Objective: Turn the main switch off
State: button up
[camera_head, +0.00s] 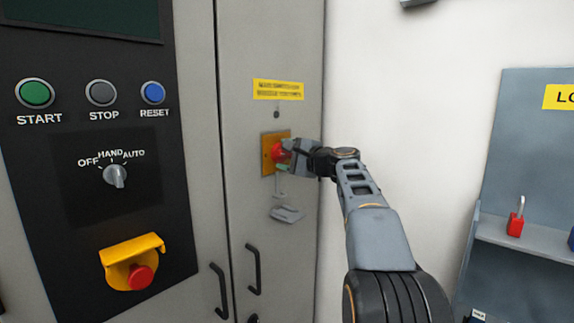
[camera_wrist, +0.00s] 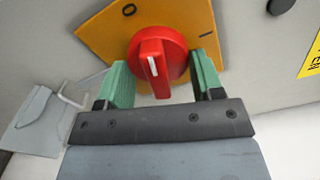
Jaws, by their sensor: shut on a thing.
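The main switch is a red rotary knob (camera_head: 276,151) on a yellow-orange plate (camera_head: 266,163) on the grey cabinet door. In the wrist view the knob (camera_wrist: 172,62) has a raised handle with a white mark, and the plate (camera_wrist: 100,33) shows O at upper left and I at right. The handle stands roughly upright in that picture; I cannot tell for certain which letter the mark points at. My gripper (camera_head: 285,158) is at the knob. In the wrist view its green fingers (camera_wrist: 163,84) are on either side of the knob, shut on it.
A yellow label (camera_head: 278,89) is above the switch. A small grey padlock-like piece (camera_head: 287,214) hangs below it, near door handles (camera_head: 253,270). The control panel (camera_head: 185,245) is at left. A grey shelf (camera_head: 530,238) with a red padlock (camera_head: 516,220) is at right.

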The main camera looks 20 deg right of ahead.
jog(key=shift+r+n+b, duration=0.1)
jog(key=shift+n+b, duration=0.75)
jog(key=shift+n, duration=0.65)
jog(key=shift+r, duration=0.1)
jog(key=o, duration=0.9)
jog(key=shift+c, duration=0.2)
jog(key=b+v, duration=0.2)
jog(key=v, duration=1.1)
jog(key=shift+s, duration=0.35)
jog(key=shift+d, duration=0.1)
